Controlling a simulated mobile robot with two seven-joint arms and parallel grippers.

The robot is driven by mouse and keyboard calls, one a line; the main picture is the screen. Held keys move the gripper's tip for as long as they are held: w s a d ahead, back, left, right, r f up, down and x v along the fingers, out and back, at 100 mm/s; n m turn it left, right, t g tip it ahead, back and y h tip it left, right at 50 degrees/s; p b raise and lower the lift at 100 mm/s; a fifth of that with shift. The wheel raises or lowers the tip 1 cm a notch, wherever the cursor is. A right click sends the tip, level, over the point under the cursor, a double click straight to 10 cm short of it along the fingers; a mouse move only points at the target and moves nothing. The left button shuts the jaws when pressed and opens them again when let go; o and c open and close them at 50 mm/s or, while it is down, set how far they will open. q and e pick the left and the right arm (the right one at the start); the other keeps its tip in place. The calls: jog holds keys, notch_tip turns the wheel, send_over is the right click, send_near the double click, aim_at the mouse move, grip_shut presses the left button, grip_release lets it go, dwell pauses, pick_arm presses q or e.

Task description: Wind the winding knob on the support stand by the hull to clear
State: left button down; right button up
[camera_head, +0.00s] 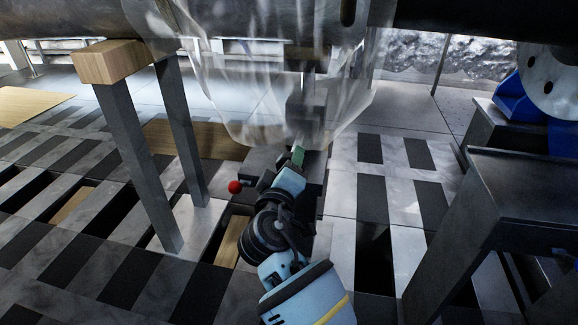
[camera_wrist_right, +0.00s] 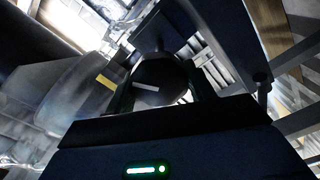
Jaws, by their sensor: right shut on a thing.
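The hull is the long dark body (camera_head: 450,18) across the top of the head view. Under it, the grey support stand (camera_head: 308,105) rises from a dark base, partly behind a clear hanging sheet. My right gripper (camera_head: 298,155) reaches up to the stand from below. In the right wrist view, a dark rounded knob with a pale mark (camera_wrist_right: 158,82) sits between the two fingers of this gripper, which is shut on it. In the head view the knob is hidden by my gripper and arm. My left gripper is not in view.
The crumpled clear sheet (camera_head: 240,75) hangs over the stand and close to my right gripper. A red ball (camera_head: 235,187) sits left of my wrist. A wood-topped trestle (camera_head: 112,62) stands left, a dark metal table (camera_head: 530,185) right. The floor has open slots.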

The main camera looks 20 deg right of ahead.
jog(key=o, duration=1)
jog(key=shift+c, duration=0.2)
jog(key=p+v, duration=0.2)
jog(key=v, duration=0.5)
jog(key=shift+s+a, duration=0.25)
jog(key=shift+s, duration=0.1)
